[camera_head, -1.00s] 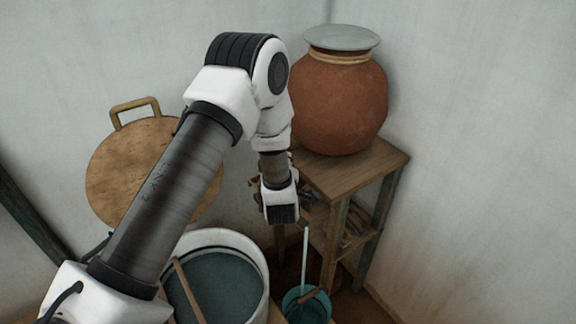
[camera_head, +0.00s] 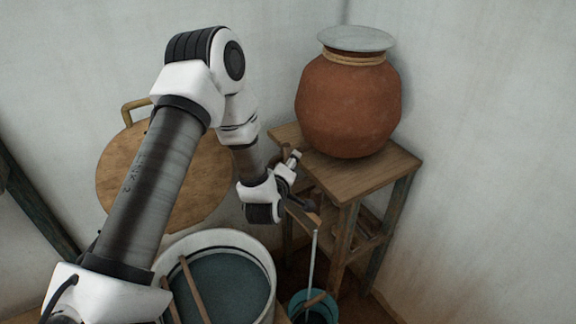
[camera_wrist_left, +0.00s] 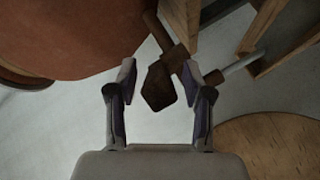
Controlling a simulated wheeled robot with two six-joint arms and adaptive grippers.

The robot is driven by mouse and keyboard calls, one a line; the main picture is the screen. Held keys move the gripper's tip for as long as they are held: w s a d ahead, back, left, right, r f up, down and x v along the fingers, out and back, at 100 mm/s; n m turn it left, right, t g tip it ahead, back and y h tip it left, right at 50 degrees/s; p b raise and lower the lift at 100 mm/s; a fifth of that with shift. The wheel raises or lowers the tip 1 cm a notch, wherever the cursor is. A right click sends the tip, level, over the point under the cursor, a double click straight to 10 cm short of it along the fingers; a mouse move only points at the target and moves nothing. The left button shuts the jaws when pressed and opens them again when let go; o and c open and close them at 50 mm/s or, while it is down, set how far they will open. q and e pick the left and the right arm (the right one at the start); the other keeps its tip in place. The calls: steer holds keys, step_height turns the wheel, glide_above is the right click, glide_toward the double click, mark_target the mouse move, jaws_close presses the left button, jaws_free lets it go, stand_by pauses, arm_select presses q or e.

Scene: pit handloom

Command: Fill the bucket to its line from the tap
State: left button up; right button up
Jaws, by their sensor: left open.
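A small teal bucket (camera_head: 321,312) stands on the floor below the wooden stand, partly cut off by the lower picture edge. A thin pale stream (camera_head: 311,262) runs down into it; the fill line cannot be made out. My left gripper (camera_head: 303,182) is open at the stand's near side, in front of the clay pot (camera_head: 350,105). In the left wrist view its fingers (camera_wrist_left: 162,82) are apart on either side of a dark brown tap handle (camera_wrist_left: 159,88), with no clear grip on it. My right gripper is not in view.
The pot, with a grey lid (camera_head: 356,38), sits on the wooden stand (camera_head: 345,178). A large white tub (camera_head: 262,252) of dark water with sticks across it stands left of the bucket. A round wooden board (camera_head: 115,180) leans on the wall behind my arm.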

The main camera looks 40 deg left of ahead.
arm_select(q)
steer(key=v, duration=1.1)
steer(key=shift+s+d, duration=0.15)
steer(key=shift+s, duration=0.15)
